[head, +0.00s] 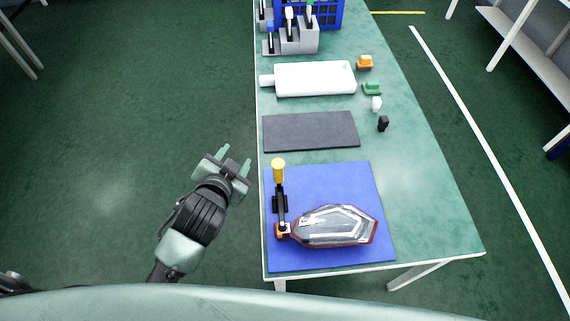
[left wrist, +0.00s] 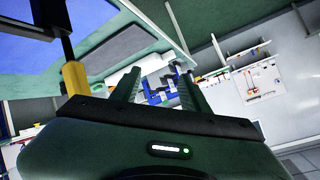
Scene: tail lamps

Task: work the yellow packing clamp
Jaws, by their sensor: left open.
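The yellow-handled packing clamp (head: 279,172) stands on the left part of a blue mat (head: 330,178). Its yellow handle sits at the far end of a dark lever, and an orange part is at the near end beside the lamp. The tail lamp (head: 335,227), clear with a red rim, lies on the mat to the right of the clamp. My left gripper (head: 232,157) is open and empty, left of the table edge and apart from the handle. In the left wrist view the yellow handle (left wrist: 76,78) shows left of the open fingers (left wrist: 160,88). My right gripper is not in view.
A dark grey mat (head: 310,131) lies beyond the blue mat. Further back are a white board (head: 315,79), small orange (head: 364,62), green, white and black pieces, grey holders (head: 298,38) and a blue crate (head: 328,14).

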